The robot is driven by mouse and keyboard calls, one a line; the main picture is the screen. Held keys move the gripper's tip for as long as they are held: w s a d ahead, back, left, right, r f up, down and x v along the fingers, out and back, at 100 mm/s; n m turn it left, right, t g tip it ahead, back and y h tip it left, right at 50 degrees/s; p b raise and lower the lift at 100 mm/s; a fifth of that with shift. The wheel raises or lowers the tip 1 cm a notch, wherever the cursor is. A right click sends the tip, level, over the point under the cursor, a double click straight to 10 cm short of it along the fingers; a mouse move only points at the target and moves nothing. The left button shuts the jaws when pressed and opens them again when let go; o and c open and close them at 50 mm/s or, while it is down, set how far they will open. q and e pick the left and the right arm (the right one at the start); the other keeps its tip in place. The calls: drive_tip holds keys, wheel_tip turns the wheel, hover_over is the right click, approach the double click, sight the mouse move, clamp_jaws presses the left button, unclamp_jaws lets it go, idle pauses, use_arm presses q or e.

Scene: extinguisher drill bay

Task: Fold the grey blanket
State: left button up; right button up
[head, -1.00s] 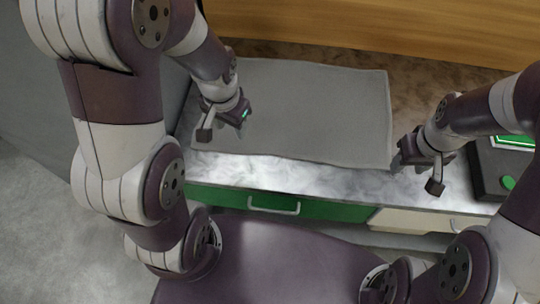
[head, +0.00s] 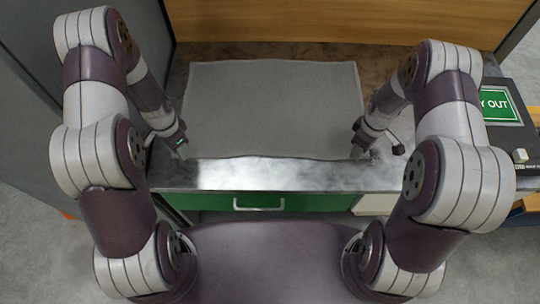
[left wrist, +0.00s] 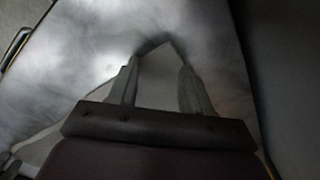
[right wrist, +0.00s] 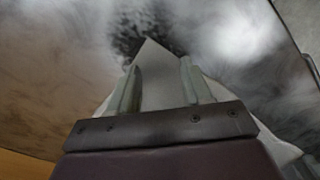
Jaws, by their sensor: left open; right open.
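The grey blanket (head: 270,105) lies flat and spread out on the counter. My left gripper (head: 180,153) is at its near left corner, and my right gripper (head: 366,152) is at its near right corner. In the left wrist view, the blanket corner (left wrist: 158,82) shows between the parted fingers of the left gripper (left wrist: 158,66). In the right wrist view, the other corner (right wrist: 158,80) shows between the parted fingers of the right gripper (right wrist: 158,66). Both grippers are open. Whether the fingers touch the cloth cannot be told.
The bare counter strip (head: 270,174) runs in front of the blanket, above a green drawer with a handle (head: 259,205). A wooden panel (head: 330,22) stands behind. A dark box with a green sign (head: 499,105) is at the right. A grey wall (head: 95,20) is at the left.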

use_arm(q)
drive_tip(key=shift+f+b, duration=0.3)
drive_tip(key=shift+b, duration=0.05)
drive_tip(key=shift+c, duration=0.2)
use_arm(e)
drive_tip(key=shift+f, duration=0.25)
drive_tip(key=shift+c, duration=0.2)
use_arm(q)
drive_tip(key=shift+r, duration=0.1)
drive_tip(key=shift+c, duration=1.2)
use_arm(e)
drive_tip(key=shift+r, duration=0.1)
drive_tip(key=shift+c, duration=1.2)
use_arm(q)
clamp_jaws()
use_arm(e)
drive_tip(key=shift+s, duration=0.1)
clamp_jaws()
use_arm(q)
drive_tip(key=shift+r, duration=0.1)
